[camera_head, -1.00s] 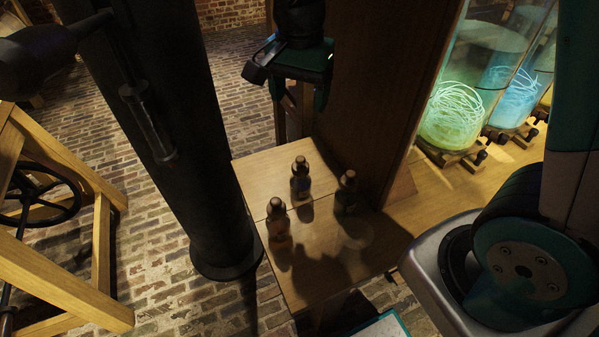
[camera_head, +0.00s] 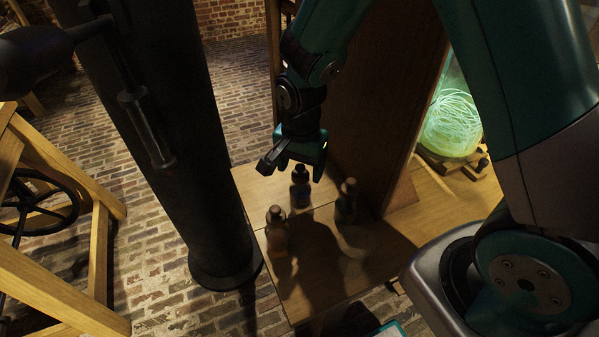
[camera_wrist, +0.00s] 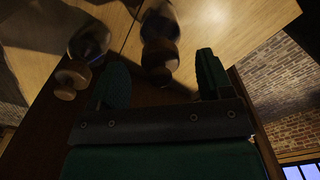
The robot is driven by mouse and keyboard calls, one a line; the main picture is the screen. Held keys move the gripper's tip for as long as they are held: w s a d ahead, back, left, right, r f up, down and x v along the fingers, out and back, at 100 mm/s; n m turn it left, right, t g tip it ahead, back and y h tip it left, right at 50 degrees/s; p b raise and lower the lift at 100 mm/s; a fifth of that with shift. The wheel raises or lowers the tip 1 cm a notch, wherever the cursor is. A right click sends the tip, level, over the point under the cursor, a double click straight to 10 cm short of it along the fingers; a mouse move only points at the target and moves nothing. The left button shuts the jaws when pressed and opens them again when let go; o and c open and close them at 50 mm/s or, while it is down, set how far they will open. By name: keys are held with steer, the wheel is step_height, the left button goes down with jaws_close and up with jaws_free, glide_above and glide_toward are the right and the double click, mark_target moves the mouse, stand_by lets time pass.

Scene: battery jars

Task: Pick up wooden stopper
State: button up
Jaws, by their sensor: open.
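Three small dark bottles with stoppers stand upright on the wooden table (camera_head: 318,268). The back bottle (camera_head: 300,194) has a bluish body. The left bottle (camera_head: 277,238) is amber, and the right bottle (camera_head: 346,208) is dark. My gripper (camera_head: 294,166) hangs open just above the back bottle, close to its top. In the wrist view one bottle's wooden stopper (camera_wrist: 160,66) shows between my gripper's spread fingers (camera_wrist: 162,78), with no visible contact. Another bottle's round wooden stopper (camera_wrist: 70,78) lies outside the left finger.
A tall wooden panel (camera_head: 385,110) rises right behind the bottles. A thick black column (camera_head: 165,130) stands left of the table. A glowing green glass jar (camera_head: 450,125) stands at the right. The table's front part is clear but shadowed.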

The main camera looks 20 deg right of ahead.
steer(key=shift+f, duration=0.6)
steer(key=c, duration=1)
